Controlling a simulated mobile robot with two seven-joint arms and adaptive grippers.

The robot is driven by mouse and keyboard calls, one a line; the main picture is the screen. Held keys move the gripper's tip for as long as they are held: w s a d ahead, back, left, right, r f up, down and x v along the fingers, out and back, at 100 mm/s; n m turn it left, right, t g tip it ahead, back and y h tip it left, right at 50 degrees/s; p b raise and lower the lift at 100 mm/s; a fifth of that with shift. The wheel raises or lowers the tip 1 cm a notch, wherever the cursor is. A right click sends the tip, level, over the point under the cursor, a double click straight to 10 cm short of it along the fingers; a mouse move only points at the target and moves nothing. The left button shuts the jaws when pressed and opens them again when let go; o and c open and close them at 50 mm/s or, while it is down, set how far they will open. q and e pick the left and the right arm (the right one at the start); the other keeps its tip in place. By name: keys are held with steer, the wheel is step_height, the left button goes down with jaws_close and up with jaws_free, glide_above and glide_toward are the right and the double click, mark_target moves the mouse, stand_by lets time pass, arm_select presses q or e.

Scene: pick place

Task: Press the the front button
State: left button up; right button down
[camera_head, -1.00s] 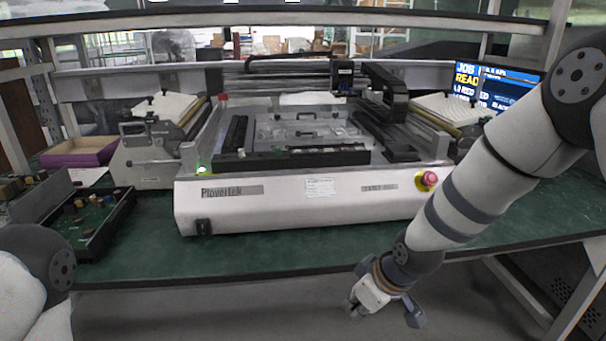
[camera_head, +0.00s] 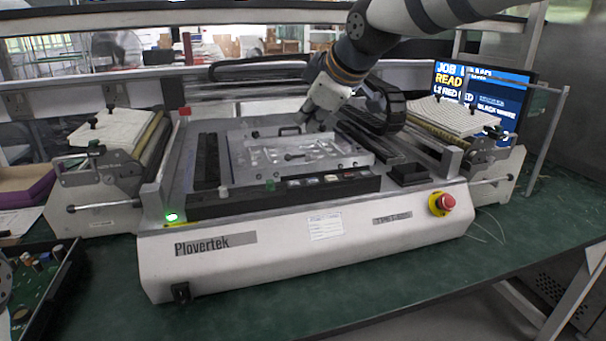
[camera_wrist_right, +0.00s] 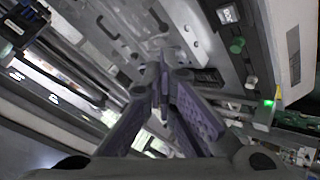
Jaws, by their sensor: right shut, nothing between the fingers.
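The Plovertek machine (camera_head: 300,250) stands on the green table. A red mushroom button (camera_head: 446,201) on a yellow base sits at the right of its front face. A black strip (camera_head: 300,192) along the machine's front edge carries small buttons, with a green knob (camera_head: 270,185) among them. The knob also shows in the right wrist view (camera_wrist_right: 237,45). My right gripper (camera_head: 306,124) is above the back part of the machine's bed, pointing down, shut and empty. Its purple fingers meet in the right wrist view (camera_wrist_right: 162,78). My left gripper is not in view.
A green light (camera_head: 172,216) glows at the machine's front left corner. A monitor (camera_head: 482,95) stands at the back right. A tray of parts (camera_head: 45,290) is at the lower left. The table in front of the machine is clear.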

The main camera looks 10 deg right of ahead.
mark_target(310, 181)
steer(key=shift+s+d, duration=0.1)
steer(key=shift+s, duration=0.1)
steer(key=shift+f, duration=0.1)
steer(key=shift+f, duration=4.3)
steer(key=shift+f, duration=0.1)
steer(key=shift+f, duration=0.35)
